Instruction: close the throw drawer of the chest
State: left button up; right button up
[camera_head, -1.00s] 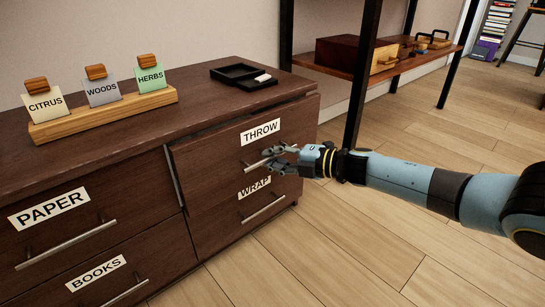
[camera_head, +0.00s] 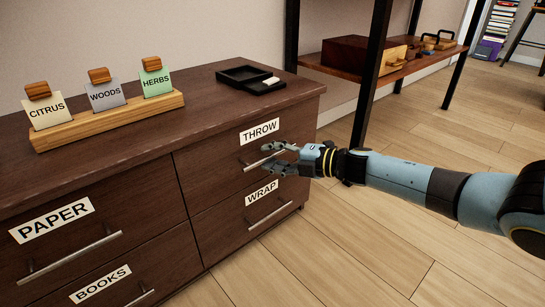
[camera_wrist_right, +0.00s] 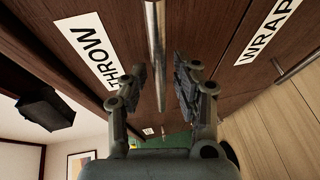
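The dark wooden chest (camera_head: 150,120) has a drawer labelled THROW (camera_head: 215,160) at its upper right. The drawer front now looks flush with the chest, with no gap visible. Its metal bar handle (camera_head: 256,161) lies at the fingertips of my right gripper (camera_head: 272,160). In the right wrist view the handle (camera_wrist_right: 156,45) runs between the fingers of my right gripper (camera_wrist_right: 160,85), which are apart with space on both sides of the bar. Whether a fingertip touches the drawer front is unclear. My left gripper is not in view.
The WRAP drawer (camera_head: 225,222) below and the PAPER drawer (camera_head: 140,205) at left look shut. A card rack (camera_head: 110,122) and a small black box (camera_head: 243,74) stand on the chest top. A black-framed shelf (camera_head: 425,66) stands behind; floor at right is clear.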

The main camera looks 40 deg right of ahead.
jog(key=v, duration=1.2)
jog(key=shift+s+f, duration=0.1)
jog(key=shift+f, duration=0.05)
dwell(0.3)
